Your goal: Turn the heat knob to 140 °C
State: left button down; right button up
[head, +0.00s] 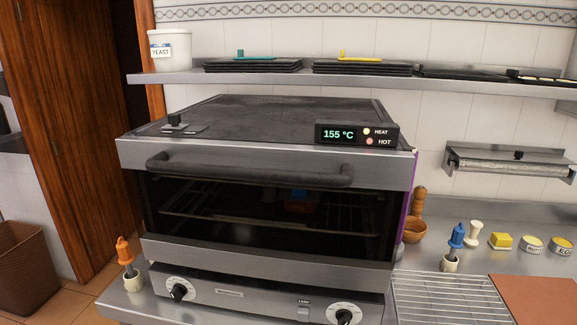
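A steel oven (270,255) with a dark glass door stands in the middle of the head view. Its display (338,134) reads 155 °C. Beside it are a pale HEAT lamp (367,132) and a reddish HOT lamp (369,142). The lower front panel has a black left knob (178,291) and a black right knob (344,316), each on a white dial. The dial markings are too small to read, so I cannot tell which is the heat knob. A small black knob-like part (174,121) is on the oven's top left. Neither gripper is in view.
A black bar handle (250,170) sticks out across the door's top. An orange-topped tool in a cup (126,258) stands left of the panel. A wire rack (445,298) and a blue-topped tool (457,236) are at right. A shelf (300,78) with trays runs above.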

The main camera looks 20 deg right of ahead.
aim_at(179, 290)
jog(key=z, duration=0.85)
jog(key=l+u, duration=0.1)
jog(key=l, duration=0.2)
jog(key=k+l+u, duration=0.1)
jog(key=l, duration=0.15)
